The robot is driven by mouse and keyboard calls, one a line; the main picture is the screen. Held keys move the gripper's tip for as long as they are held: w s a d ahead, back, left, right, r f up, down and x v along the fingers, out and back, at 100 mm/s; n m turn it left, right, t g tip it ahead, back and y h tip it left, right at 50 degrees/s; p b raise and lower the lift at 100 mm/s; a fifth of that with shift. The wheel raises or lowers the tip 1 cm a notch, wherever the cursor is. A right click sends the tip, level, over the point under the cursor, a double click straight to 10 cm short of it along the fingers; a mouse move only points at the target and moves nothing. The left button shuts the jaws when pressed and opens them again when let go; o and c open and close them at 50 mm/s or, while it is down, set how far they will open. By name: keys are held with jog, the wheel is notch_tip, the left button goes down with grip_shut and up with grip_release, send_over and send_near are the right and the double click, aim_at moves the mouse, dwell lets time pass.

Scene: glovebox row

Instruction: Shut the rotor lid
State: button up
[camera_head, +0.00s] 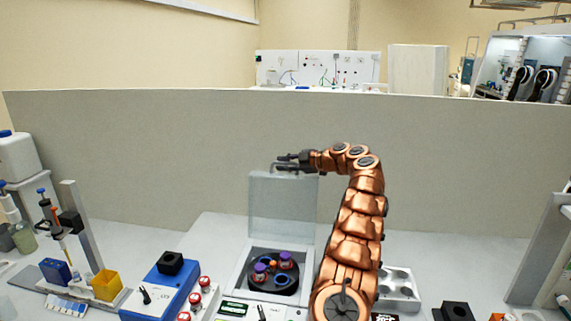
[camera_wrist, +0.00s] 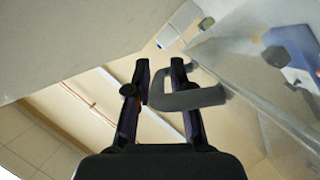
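The rotor lid (camera_head: 282,208) is a clear panel standing upright at the back of the white centrifuge (camera_head: 240,284). Below it the round dark rotor (camera_head: 286,284) is uncovered and holds purple-capped tubes (camera_head: 261,270). My gripper (camera_head: 280,162) is at the lid's top edge, its fingers pointing left. In the wrist view its two fingers (camera_wrist: 160,66) are apart. A grey looped handle (camera_wrist: 200,98) shows at the fingers; one side of it lies in the gap and the right finger crosses it. Whether the fingers touch it is unclear. The lid's clear panel (camera_wrist: 245,85) slants away to the right.
A blue device (camera_head: 172,290) with a black block stands left of the centrifuge. A pipette stand (camera_head: 75,225) and yellow box (camera_head: 107,284) are farther left. A grey rack (camera_head: 398,284) is at right, partly behind my arm. A grey partition (camera_head: 140,150) stands behind the bench.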

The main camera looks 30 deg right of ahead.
grip_shut()
jog(key=shift+d+f, duration=0.1)
jog(key=shift+s+b, duration=0.2)
jog(key=shift+b, duration=0.45)
